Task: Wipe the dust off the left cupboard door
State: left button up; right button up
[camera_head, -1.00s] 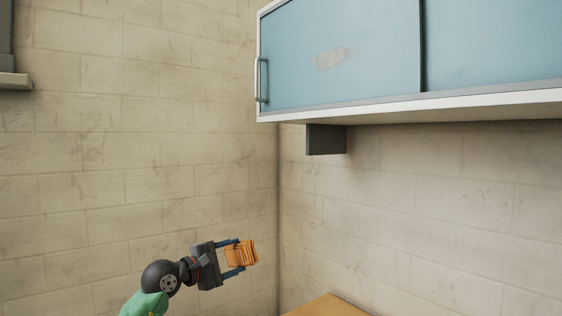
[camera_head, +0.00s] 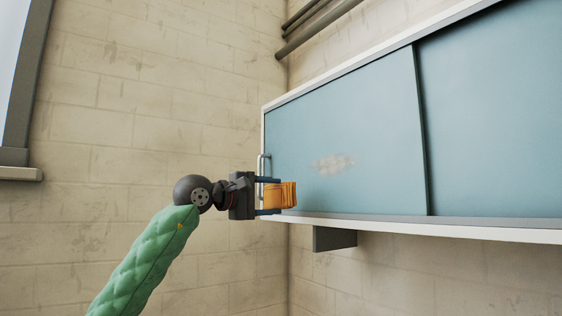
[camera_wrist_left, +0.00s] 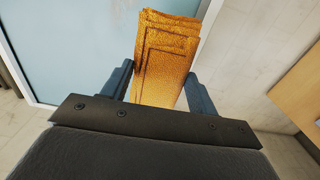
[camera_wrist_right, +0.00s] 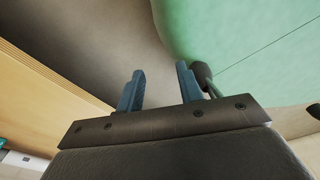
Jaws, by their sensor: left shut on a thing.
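The left cupboard door (camera_head: 360,115) is a light blue sliding panel with a metal handle (camera_head: 261,165) at its left edge. A pale dust patch (camera_head: 333,164) lies on its lower left part. My left gripper (camera_head: 270,195) is shut on a folded orange cloth (camera_head: 282,195), in front of the door's lower left corner, left of and below the patch. The cloth also shows between the fingers in the left wrist view (camera_wrist_left: 165,60). Whether it touches the door I cannot tell. My right gripper (camera_wrist_right: 158,90) shows in the right wrist view, fingers apart and empty.
The right cupboard door (camera_head: 490,115) is shut beside the left one. A dark bracket (camera_head: 334,238) sits under the cupboard. Pipes (camera_head: 315,28) run along the wall above. A window (camera_head: 20,90) is at far left.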

pick_arm(q)
jog(key=p, duration=0.1)
send_near(310, 172)
jog(key=shift+m, duration=0.3)
jog(key=p+x, duration=0.3)
jog(key=x, duration=0.1)
jog(key=shift+d, duration=0.1)
jog(key=shift+w+d, duration=0.15)
jog(key=shift+w, duration=0.05)
pick_arm(e)
jog(key=s+d+r, duration=0.2)
jog(key=s+r, duration=0.1)
jog(key=shift+d+r, duration=0.1)
jog(key=shift+d, duration=0.2)
pick_arm(q)
jog(key=shift+w+d, duration=0.15)
jog(key=shift+d, duration=0.15)
jog(key=shift+w+d, duration=0.35)
jog(key=shift+d, duration=0.1)
pick_arm(e)
jog(key=shift+a+f, duration=0.2)
pick_arm(q)
jog(key=shift+s, duration=0.1)
pick_arm(e)
jog(key=shift+f, duration=0.15)
